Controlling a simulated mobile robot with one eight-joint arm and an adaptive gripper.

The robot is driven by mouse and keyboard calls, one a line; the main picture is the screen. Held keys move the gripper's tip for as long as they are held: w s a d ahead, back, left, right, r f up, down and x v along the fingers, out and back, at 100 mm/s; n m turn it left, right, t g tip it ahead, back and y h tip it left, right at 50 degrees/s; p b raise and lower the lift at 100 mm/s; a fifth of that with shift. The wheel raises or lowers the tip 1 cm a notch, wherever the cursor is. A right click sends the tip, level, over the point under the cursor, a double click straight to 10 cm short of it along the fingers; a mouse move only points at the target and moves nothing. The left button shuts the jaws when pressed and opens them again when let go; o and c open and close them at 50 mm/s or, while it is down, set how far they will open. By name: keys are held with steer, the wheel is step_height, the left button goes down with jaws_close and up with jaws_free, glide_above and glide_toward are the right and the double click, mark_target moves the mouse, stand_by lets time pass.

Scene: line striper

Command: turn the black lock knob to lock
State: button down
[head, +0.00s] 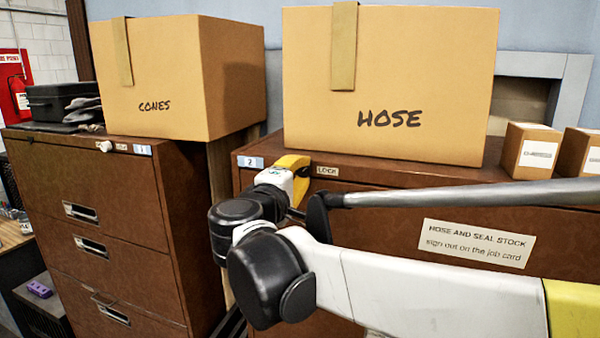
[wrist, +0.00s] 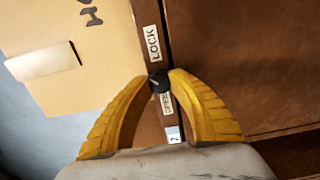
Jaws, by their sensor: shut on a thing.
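The black lock knob (wrist: 158,80) sits on the top rail of the brown cabinet (wrist: 225,60), between a LOCK label (wrist: 152,43) and an OPEN label (wrist: 166,103). My gripper (wrist: 159,79) has its two yellow fingertips closed on the knob from both sides. The way the knob points is too small to tell. In the head view my gripper (head: 293,165) is at the cabinet's upper front, just left of the LOCK label (head: 327,171). The knob is hidden there behind my gripper and wrist.
A HOSE box (head: 390,85) stands on this cabinet, with small boxes (head: 533,145) to its right. A second brown cabinet (head: 90,200) on the left bears a CONES box (head: 165,80). My arm crosses the cabinet front below a paper sign (head: 477,243).

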steer(key=c, duration=1.2)
jaws_free()
steer(key=shift+o, duration=0.2)
steer(key=v, duration=1.2)
